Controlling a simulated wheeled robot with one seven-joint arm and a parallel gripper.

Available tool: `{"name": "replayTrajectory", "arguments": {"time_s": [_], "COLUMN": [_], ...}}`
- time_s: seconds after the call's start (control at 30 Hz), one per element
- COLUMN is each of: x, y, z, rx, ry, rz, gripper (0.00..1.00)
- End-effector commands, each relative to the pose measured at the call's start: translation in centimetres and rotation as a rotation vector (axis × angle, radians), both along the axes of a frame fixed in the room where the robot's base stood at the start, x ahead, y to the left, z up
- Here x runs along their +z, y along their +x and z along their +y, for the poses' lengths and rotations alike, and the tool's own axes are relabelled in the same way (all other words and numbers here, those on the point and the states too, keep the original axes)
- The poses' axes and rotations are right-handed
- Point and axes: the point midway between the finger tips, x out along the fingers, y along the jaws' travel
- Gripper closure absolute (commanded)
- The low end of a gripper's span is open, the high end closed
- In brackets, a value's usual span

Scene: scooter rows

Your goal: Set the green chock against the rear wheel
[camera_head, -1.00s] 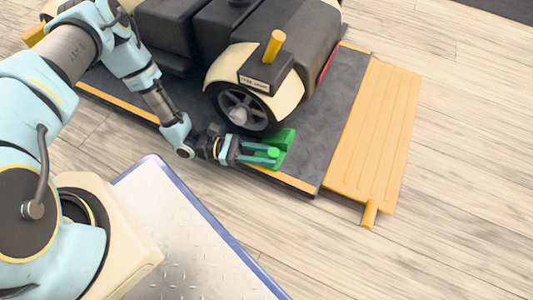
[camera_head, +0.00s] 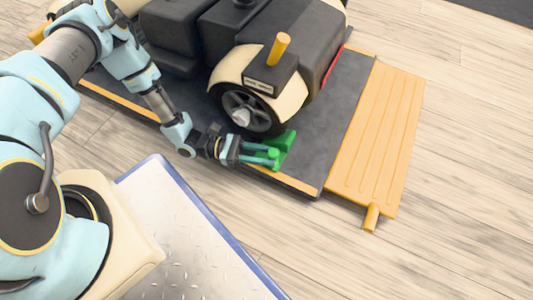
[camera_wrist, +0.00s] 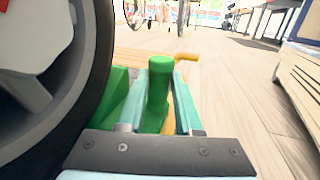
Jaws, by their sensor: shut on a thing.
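The green chock (camera_head: 286,142) sits on the dark platform beside the scooter's rear wheel (camera_head: 250,112). Its sloped part is close to the tyre; whether it touches cannot be told. My gripper (camera_head: 269,153) is shut on the chock's upright green handle. In the wrist view the handle (camera_wrist: 157,95) stands between my two fingers, with the green wedge (camera_wrist: 115,92) to its left, next to the tyre (camera_wrist: 88,110). The wedge is partly hidden by my gripper and the wheel.
The dark platform (camera_head: 335,120) has a yellow front edge. A yellow ramp (camera_head: 380,135) with a yellow peg lies to its right. The scooter body (camera_head: 320,50) rises above the wheel.

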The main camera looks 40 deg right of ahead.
Motion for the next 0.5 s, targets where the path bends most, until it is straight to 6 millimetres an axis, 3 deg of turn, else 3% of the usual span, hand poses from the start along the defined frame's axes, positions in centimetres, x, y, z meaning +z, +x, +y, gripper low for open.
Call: {"name": "replayTrajectory", "arguments": {"time_s": [0.03, 0.07, 0.37, 0.5], "x": [0.03, 0.03, 0.02, 0.01], "y": [-0.01, -0.01, 0.0, -0.01], "z": [-0.02, -0.02, -0.03, -0.03], "rx": [0.0, 0.0, 0.0, 0.0], "ry": [-0.001, -0.001, -0.001, 0.0], "rz": [0.001, 0.001, 0.001, 0.0], "gripper": [1.0, 0.66, 0.32, 0.32]}}
